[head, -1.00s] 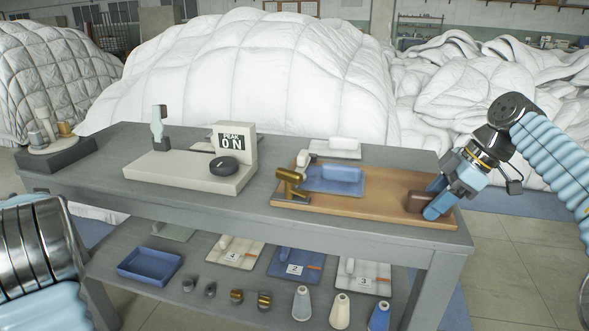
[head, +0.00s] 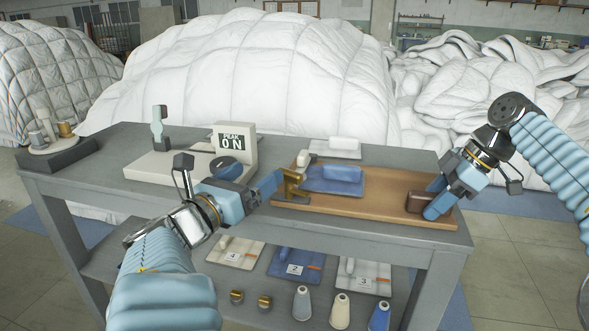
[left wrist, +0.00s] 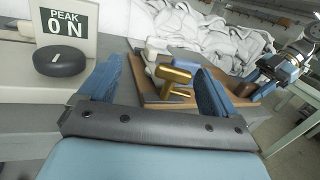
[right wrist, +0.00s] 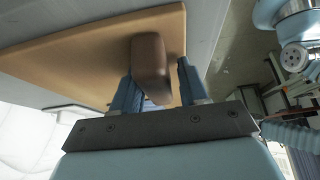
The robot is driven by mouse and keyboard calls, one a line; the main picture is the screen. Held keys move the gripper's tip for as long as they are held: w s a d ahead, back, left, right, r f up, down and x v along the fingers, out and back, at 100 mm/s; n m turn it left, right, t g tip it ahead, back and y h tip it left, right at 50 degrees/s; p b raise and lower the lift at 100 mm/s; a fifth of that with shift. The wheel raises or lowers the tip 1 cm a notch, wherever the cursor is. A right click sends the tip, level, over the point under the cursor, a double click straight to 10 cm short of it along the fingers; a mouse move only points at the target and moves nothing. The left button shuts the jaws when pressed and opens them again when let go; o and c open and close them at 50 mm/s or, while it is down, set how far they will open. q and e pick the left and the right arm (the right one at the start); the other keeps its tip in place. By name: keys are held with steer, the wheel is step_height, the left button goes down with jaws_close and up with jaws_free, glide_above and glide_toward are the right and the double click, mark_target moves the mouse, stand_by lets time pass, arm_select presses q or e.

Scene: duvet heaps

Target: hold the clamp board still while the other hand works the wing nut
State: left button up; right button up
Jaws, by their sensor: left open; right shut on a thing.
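The clamp board (head: 400,197) is a tan wooden board lying on the grey table. A brown block (head: 421,203) stands at its right end, and my right gripper (head: 436,201) is shut on it; the block shows between the fingers in the right wrist view (right wrist: 151,65). The brass wing nut (head: 292,184) sits at the board's left end on a brass clamp. My left gripper (head: 277,186) is open just left of the wing nut. In the left wrist view the brass piece (left wrist: 174,77) shows between and beyond the fingers. A blue pad (head: 335,177) lies on the board.
A gauge reading "PEAK 0 N" (head: 231,142) stands on a pale base left of the board, with a dark round knob beside it. A shelf below holds numbered boards (head: 295,264) and cones. White duvet heaps (head: 260,70) rise behind.

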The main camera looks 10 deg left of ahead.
mark_target(289, 185)
arm_select(q)
steer(key=shift+m+g+h, duration=0.4)
steer(key=shift+m+g, duration=0.1)
steer(key=shift+m, duration=0.4)
steer(key=w+d, duration=0.2)
steer(key=w, duration=0.1)
steer(key=w+d+f, duration=0.1)
steer(key=w+d, duration=0.1)
steer(key=w, duration=0.1)
steer(key=w+d+f, duration=0.1)
steer(key=w+d, duration=0.1)
steer(key=shift+w+d+f, duration=0.1)
steer(key=shift+w, duration=0.3)
steer(key=c, duration=1)
